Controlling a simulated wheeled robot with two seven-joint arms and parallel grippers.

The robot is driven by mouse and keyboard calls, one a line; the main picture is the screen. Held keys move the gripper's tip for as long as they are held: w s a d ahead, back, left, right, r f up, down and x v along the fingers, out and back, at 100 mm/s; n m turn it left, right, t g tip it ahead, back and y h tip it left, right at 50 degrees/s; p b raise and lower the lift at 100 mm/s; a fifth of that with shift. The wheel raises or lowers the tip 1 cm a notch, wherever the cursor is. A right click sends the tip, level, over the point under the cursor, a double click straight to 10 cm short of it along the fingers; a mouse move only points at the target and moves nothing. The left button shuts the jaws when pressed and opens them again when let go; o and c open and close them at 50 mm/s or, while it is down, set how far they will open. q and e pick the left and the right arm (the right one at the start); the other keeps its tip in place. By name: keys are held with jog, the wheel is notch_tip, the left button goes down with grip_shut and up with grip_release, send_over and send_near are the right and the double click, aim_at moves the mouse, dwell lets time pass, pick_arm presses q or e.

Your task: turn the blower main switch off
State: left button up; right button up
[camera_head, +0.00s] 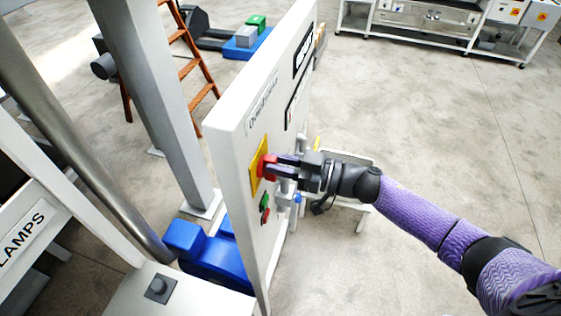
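A red rotary switch (266,166) on a yellow plate (256,172) is mounted on the face of an upright light-grey panel (232,150). My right gripper (279,165) comes in from the right, with its dark fingertips at the red switch. The fingers partly hide the switch, and I cannot tell whether they are closed on it. The angle of the switch is also unclear. My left gripper is not in view.
Smaller red and green controls (264,206) sit below the yellow plate. A grey post (160,100) and an orange ladder (188,65) stand left of the panel. Blue machinery (205,252) is behind its base. Wheeled cabinets (425,18) stand far right; open floor lies between.

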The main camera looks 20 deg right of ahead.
grip_shut()
jog(key=shift+n, duration=0.3)
jog(key=n, duration=0.2)
jog(key=n+b, duration=0.1)
jog(key=n, duration=0.2)
jog(key=s+n, duration=0.1)
jog(key=n, duration=0.2)
jog(key=shift+a+f+b, duration=0.35)
pick_arm(q)
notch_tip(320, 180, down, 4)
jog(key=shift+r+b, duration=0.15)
jog(key=shift+b, duration=0.85)
pick_arm(e)
jog(key=n, duration=0.4)
jog(key=shift+s+a+f+n, duration=0.15)
jog(key=shift+s+f+n, duration=0.1)
jog(key=shift+f+n, duration=0.1)
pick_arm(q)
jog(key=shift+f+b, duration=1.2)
pick_arm(e)
jog(key=shift+f+n, duration=0.15)
jog(key=shift+n, duration=1)
jog(key=shift+f+n, duration=0.15)
jog(key=shift+n, duration=0.95)
jog(key=o, duration=0.7)
grip_release()
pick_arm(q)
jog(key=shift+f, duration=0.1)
pick_arm(e)
jog(key=shift+s, duration=0.1)
